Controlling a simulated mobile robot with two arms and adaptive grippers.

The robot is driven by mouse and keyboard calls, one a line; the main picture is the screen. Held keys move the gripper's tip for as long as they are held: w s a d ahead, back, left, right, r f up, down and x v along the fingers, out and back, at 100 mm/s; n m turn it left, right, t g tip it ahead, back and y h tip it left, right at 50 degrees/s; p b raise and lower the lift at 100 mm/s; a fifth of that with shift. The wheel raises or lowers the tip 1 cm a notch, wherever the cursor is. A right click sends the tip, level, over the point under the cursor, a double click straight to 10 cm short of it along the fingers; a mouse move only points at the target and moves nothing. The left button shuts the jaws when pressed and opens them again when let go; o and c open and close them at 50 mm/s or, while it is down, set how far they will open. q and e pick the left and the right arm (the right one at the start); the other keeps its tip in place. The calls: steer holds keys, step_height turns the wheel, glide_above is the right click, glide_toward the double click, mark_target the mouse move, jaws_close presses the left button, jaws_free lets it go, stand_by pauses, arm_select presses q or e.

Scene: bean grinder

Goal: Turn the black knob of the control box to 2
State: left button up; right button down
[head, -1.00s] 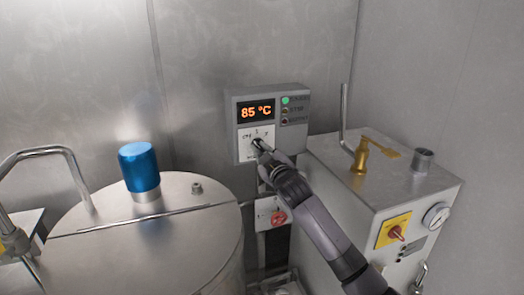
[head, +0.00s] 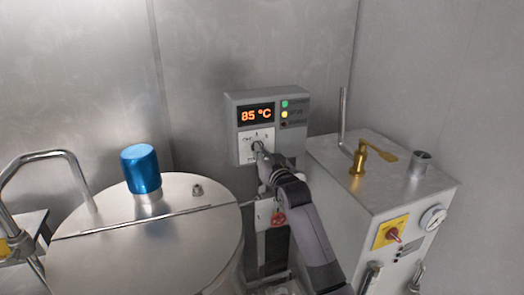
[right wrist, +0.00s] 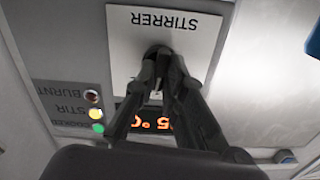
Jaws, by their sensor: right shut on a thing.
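The grey control box (head: 270,98) is fixed to the metal wall, with an orange "85 °C" display (head: 256,114) at its upper left. Its black knob (head: 257,146) sits on a white plate marked STIRRER, which reads upside down in the right wrist view. My right gripper (head: 261,155) is at the plate, its fingers shut on the knob (right wrist: 158,51). The fingers hide much of the knob, and I cannot tell which number it points to. The green lamp (head: 285,103) and the yellow STIR lamp (head: 285,114) are lit. My left gripper is not in view.
A steel drum (head: 150,250) with a blue cap (head: 141,168) stands at left. A grey machine (head: 350,215) with a brass lever (head: 372,150) stands at right. A red knob (head: 279,218) sits below the control box, close to my arm.

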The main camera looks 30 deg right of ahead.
steer(key=shift+m+p, duration=1.35)
steer(key=shift+m, duration=2.35)
steer(key=shift+f, duration=0.1)
steer(key=c, duration=1.7)
jaws_free()
steer(key=shift+o, duration=0.2)
